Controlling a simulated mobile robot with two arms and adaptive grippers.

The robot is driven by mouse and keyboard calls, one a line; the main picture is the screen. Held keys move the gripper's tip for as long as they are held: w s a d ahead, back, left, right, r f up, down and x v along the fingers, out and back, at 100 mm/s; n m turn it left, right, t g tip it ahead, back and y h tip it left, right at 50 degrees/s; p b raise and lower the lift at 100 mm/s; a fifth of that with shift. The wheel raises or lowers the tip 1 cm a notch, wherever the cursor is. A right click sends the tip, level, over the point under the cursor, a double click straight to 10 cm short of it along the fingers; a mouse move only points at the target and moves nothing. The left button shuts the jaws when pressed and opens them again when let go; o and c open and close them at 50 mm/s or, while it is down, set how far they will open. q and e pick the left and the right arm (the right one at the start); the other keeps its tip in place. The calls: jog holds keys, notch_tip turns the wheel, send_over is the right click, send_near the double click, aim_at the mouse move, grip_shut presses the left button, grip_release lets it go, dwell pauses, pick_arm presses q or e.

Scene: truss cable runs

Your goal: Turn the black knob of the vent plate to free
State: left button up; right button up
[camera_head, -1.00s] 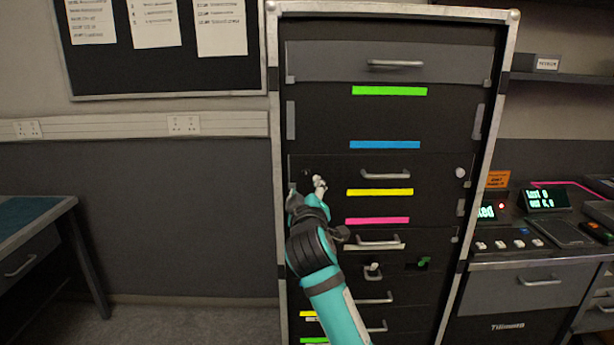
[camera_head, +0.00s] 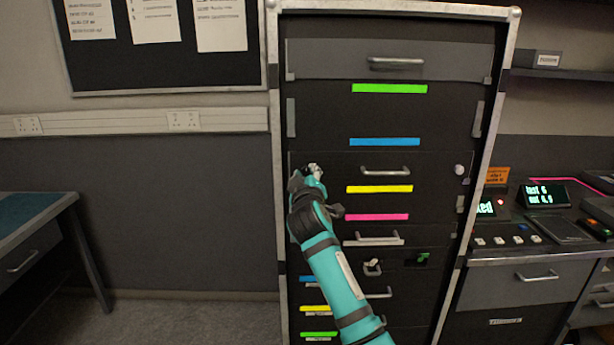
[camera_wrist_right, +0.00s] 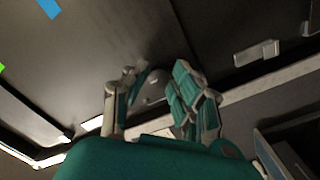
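The vent plate (camera_head: 430,165) is a dark panel in the tall rack, with a grey handle in its middle and a pale knob (camera_head: 459,170) at its right end. My right gripper (camera_head: 310,172) is at the plate's left end and covers the black knob in the head view. In the right wrist view, a dark rounded knob (camera_wrist_right: 152,88) shows between the two spread fingers of my right gripper (camera_wrist_right: 153,98). The fingers are open around it; I cannot tell whether they touch it. The knob's turn position cannot be read. My left gripper is out of view.
The rack's metal frame (camera_head: 275,220) stands just left of my right gripper. Below the plate are a handle (camera_head: 378,238) and small levers (camera_head: 372,267). A console (camera_head: 540,235) is at the right, a desk (camera_head: 35,230) at the left.

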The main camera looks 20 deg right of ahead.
grip_shut()
jog(key=n+p, duration=0.2)
jog(key=p, duration=0.1)
jog(key=shift+r+n, duration=0.2)
jog(key=shift+n, duration=0.1)
jog(key=n+p, duration=0.4)
jog(key=n, duration=0.1)
jog(key=shift+p, duration=0.4)
jog(key=n+p, duration=0.4)
jog(key=n, duration=0.1)
jog(key=shift+r+n, duration=0.1)
jog(key=shift+n, duration=0.3)
jog(key=shift+n+p, duration=1.7)
jog(key=shift+n, duration=0.6)
jog(key=shift+f, duration=0.2)
